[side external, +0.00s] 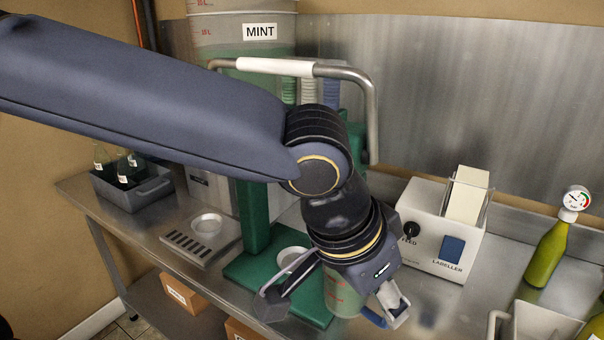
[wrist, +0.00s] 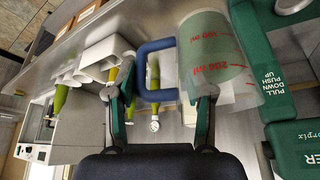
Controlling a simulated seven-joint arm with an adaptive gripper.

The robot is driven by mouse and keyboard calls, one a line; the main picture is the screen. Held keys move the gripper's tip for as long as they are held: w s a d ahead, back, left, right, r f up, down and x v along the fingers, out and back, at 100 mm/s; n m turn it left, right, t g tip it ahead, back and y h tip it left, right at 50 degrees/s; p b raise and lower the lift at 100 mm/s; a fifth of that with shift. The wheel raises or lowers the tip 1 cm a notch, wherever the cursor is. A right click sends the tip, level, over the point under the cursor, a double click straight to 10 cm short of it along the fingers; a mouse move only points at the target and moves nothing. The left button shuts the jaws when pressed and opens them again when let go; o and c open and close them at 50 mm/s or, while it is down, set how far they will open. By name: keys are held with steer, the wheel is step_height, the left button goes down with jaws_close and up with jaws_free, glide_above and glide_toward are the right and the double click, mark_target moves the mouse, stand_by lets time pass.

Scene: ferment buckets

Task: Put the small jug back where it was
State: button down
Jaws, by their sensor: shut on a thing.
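The small jug (side external: 343,297) is translucent with pale green contents, red marks and a blue handle. In the side view it is partly hidden behind my gripper (side external: 340,302), beside the green stand's base. In the wrist view the jug (wrist: 215,55) shows red volume marks such as 200 ml, and its blue handle (wrist: 143,72) lies between the fingers of my gripper (wrist: 166,90). My gripper is shut on the jug at its handle side; the exact contact is partly hidden. I cannot tell whether the jug's bottom touches the bench.
A green stand (side external: 256,215) with a base plate and small metal dish is left of the jug. The white labeller (side external: 436,228) stands behind right. A green bottle with gauge (side external: 547,255) and a white container (side external: 543,325) are at right. A MINT bucket (side external: 240,42) stands behind.

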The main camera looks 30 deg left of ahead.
steer(key=shift+w+d+r+x, duration=0.3)
steer(key=shift+d+x, duration=0.3)
steer(key=shift+x, duration=3.5)
steer(key=shift+w+d+r+x, duration=0.3)
steer(key=shift+d+x, duration=0.35)
steer(key=shift+x, duration=3.45)
steer(key=shift+w+d+r+x, duration=0.2)
steer(key=shift+w+d+x, duration=0.3)
steer(key=shift+x, duration=3.6)
steer(key=shift+s+d, duration=0.1)
steer(key=shift+c, duration=2.1)
jaws_free()
steer(key=shift+f, duration=0.1)
